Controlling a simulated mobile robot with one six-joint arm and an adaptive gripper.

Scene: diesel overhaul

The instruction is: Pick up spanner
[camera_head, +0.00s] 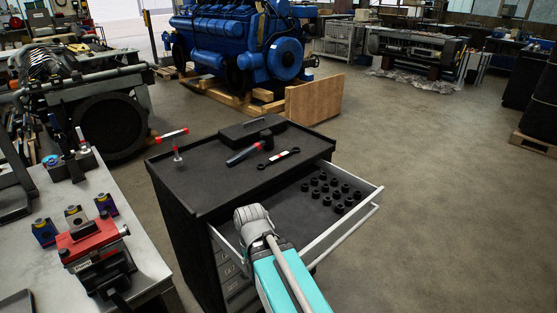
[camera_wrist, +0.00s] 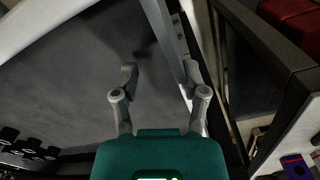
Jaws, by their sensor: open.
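The spanner (camera_head: 278,158) appears to be the dark, double-ended tool with a pale and red label, lying flat on the black top of the tool cabinet (camera_head: 215,180). It is not recognisable in the wrist view. My gripper (camera_wrist: 161,80) is open in the wrist view, its two grey fingers apart with nothing between them. Below it are the dark floor of the open drawer and the drawer's pale side wall. In the head view my arm reaches up over the near left corner of the drawer, and the fingers are hidden.
The open drawer (camera_head: 375,192) holds several black sockets (camera_head: 335,190). Floor is clear to the right.

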